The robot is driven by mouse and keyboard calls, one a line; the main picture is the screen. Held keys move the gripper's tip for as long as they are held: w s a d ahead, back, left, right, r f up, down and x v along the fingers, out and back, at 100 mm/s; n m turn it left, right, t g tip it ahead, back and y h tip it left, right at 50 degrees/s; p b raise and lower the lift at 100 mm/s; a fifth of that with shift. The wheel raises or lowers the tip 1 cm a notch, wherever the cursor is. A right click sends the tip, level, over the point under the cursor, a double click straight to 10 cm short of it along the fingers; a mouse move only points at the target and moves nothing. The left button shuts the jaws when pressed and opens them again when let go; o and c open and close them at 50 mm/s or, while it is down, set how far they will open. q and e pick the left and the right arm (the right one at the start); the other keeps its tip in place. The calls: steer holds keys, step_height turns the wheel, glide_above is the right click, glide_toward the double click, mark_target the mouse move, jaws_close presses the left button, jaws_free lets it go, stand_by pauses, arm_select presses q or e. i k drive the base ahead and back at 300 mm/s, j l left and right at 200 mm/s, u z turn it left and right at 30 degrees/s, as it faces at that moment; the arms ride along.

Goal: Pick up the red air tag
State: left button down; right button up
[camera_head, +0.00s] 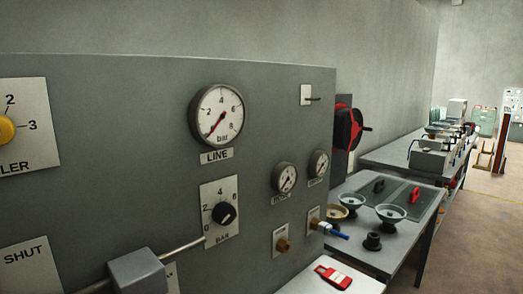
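A red tag with a white patch (333,276) lies flat on a light grey shelf (362,284) at the bottom right of the grey gauge panel. It looks like the red air tag, but any lettering is too small to read. Neither of my grippers is in view.
The upright panel (120,120) fills the left, with a LINE gauge (217,115), a black knob (224,214) and a blue-handled valve (328,230) above the tag. A bench (385,258) behind holds bowls and a black cylinder (373,241). Open floor (475,240) lies right.

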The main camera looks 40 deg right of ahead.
mark_target(335, 278)
steer(key=z, duration=1.85)
steer(key=l+u, duration=0.1)
steer(key=u, duration=0.25)
steer(key=l+u, duration=0.1)
steer(key=u, duration=0.25)
steer(key=i+l+u, duration=0.1)
steer(key=u, duration=0.2)
steer(key=l+u, duration=0.65)
steer(key=l, duration=0.2)
steer(key=k+l+u, duration=0.15)
steer(key=l, duration=0.3)
steer(key=k+l+u, duration=0.1)
steer(key=l, duration=0.35)
